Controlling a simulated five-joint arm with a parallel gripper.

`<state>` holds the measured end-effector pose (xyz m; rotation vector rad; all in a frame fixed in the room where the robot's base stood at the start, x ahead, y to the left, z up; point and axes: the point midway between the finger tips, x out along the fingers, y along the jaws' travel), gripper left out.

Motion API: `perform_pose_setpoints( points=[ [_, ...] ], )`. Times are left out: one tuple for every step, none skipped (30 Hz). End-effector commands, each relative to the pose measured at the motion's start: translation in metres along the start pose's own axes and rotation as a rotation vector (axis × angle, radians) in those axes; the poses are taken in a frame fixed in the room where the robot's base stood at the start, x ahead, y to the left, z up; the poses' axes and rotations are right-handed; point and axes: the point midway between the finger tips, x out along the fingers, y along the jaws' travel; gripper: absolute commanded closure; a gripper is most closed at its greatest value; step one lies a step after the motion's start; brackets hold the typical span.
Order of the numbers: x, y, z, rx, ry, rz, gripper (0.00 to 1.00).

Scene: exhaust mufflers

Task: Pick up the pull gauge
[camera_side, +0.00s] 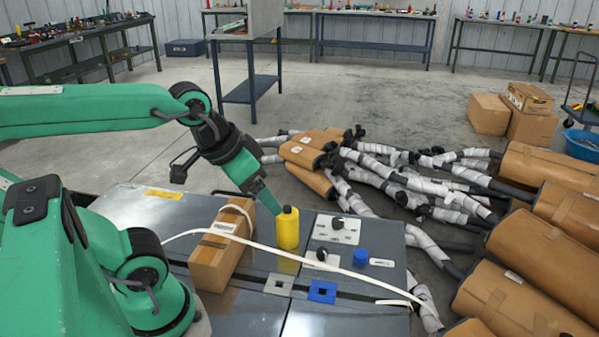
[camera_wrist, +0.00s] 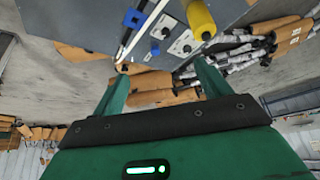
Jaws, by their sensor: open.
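I cannot tell for sure which thing is the pull gauge. A yellow bottle-shaped thing with a dark cap (camera_side: 288,230) stands upright on the grey bench top (camera_side: 255,315); it also shows at the top of the wrist view (camera_wrist: 201,18). Pale plates with black knobs, a rear one (camera_side: 348,234) and a nearer one (camera_side: 313,263), lie to its right. My gripper (camera_side: 272,208) is just left of the yellow thing's top in the side view; contact is unclear. In the wrist view my gripper (camera_wrist: 161,70) has its fingers apart with nothing held between them.
A brown box (camera_side: 213,262) stands left of the yellow thing, with a white strap (camera_side: 300,256) running across. A blue round piece (camera_side: 361,257), a blue square plate (camera_side: 322,291) and a grey one (camera_side: 278,284) are nearby. Wrapped mufflers (camera_side: 555,220) lie beyond the bench.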

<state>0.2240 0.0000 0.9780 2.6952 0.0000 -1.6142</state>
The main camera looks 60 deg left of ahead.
Motion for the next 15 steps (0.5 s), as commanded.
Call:
perform_pose_setpoints(
  points=[
    [0.0,0.0,0.0,0.0,0.0,0.0,0.24],
    [0.0,0.0,0.0,0.0,-0.001,0.0,0.24],
    [0.001,0.0,-0.001,0.0,-0.003,-0.001,0.24],
    [0.001,-0.001,-0.001,0.0,-0.004,-0.002,0.24],
    [0.001,-0.001,-0.002,0.0,-0.007,-0.002,0.24],
    [0.003,-0.002,-0.003,0.0,-0.012,-0.004,0.24],
    [0.004,-0.003,-0.004,0.0,-0.017,-0.005,0.24],
    [0.005,-0.004,-0.005,0.0,-0.022,-0.007,0.24],
    [0.007,-0.005,-0.007,0.0,-0.031,-0.009,0.24],
    [0.009,-0.006,-0.008,0.0,-0.039,-0.011,0.24],
    [0.011,-0.007,-0.01,0.001,-0.047,-0.013,0.24],
    [0.014,-0.009,-0.012,0.002,-0.06,-0.016,0.24],
    [0.016,-0.011,-0.014,0.002,-0.07,-0.019,0.24],
    [0.019,-0.013,-0.016,0.002,-0.081,-0.021,0.24],
    [0.023,-0.016,-0.019,0.002,-0.097,-0.024,0.24]
  ],
)
